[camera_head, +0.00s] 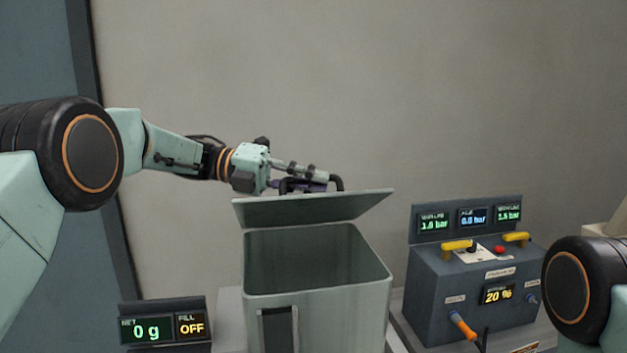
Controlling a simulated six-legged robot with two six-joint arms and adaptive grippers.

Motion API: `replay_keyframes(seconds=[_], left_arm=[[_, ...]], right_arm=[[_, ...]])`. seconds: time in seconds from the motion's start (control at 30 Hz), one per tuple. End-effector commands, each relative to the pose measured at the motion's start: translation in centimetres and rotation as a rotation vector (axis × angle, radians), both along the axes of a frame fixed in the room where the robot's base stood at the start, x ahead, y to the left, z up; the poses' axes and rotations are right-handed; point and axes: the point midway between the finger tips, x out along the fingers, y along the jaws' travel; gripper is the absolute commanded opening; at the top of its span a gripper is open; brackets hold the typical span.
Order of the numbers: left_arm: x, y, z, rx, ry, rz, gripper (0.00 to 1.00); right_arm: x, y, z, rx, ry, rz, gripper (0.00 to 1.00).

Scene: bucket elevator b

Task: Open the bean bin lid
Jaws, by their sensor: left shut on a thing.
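The bean bin (325,318) is a grey-green open-topped box in the middle of the head view. Its lid (325,208) is raised and tilted above the bin's rear edge, so the bin's dark inside shows. My left gripper (318,183) reaches in from the left and is shut on the dark handle (338,184) on top of the lid. The fingertips are partly hidden by the handle. My right gripper is out of view; only part of my right arm shows at the lower right.
A scale display (162,327) reading 0 g and OFF stands left of the bin. A dark control box (450,280) with gauges, yellow handles and an orange-handled lever (463,326) stands to the right. A plain wall (450,90) is behind; space above the lid is clear.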

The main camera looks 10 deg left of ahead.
Motion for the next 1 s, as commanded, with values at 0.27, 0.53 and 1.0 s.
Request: replay_keyframes(seconds=[0.27, 0.53, 1.0], left_arm=[[0.29, 0.21, 0.20, -0.007, 0.018, 0.003, 0.00], [0.28, 0.20, 0.14, -0.006, 0.018, 0.002, 0.13], [0.28, 0.44, 0.27, -0.008, 0.016, 0.002, 0.22]], right_arm=[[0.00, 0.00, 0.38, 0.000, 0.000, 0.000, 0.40], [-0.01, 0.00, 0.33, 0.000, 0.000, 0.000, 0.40], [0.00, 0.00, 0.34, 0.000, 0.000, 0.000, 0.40]])
